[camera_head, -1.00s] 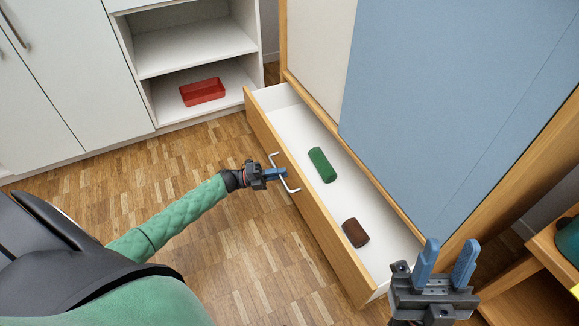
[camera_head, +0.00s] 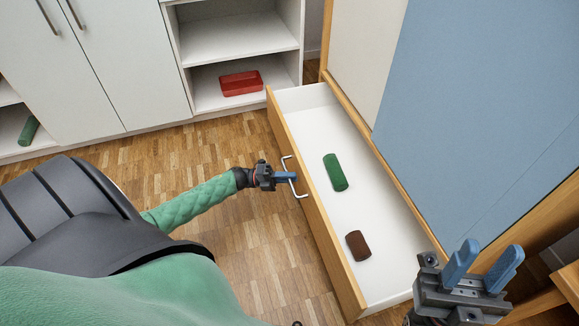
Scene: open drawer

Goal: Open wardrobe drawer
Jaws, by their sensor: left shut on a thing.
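The wardrobe drawer (camera_head: 388,287) stands pulled out from under the blue wardrobe door (camera_head: 470,110), with a wooden front and white inside. A green roll (camera_head: 335,172) and a brown roll (camera_head: 358,245) lie on its floor. A white bar handle (camera_head: 302,193) is on the drawer front. My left gripper (camera_head: 286,177) is at the handle, its blue fingers shut on the bar. My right gripper (camera_head: 482,268) is at the lower right near the drawer's near end, its two blue fingers apart and empty.
White cabinet doors (camera_head: 115,60) stand at the left, with another green roll (camera_head: 28,130) on a low shelf. The parquet floor (camera_head: 130,165) left of the drawer is clear.

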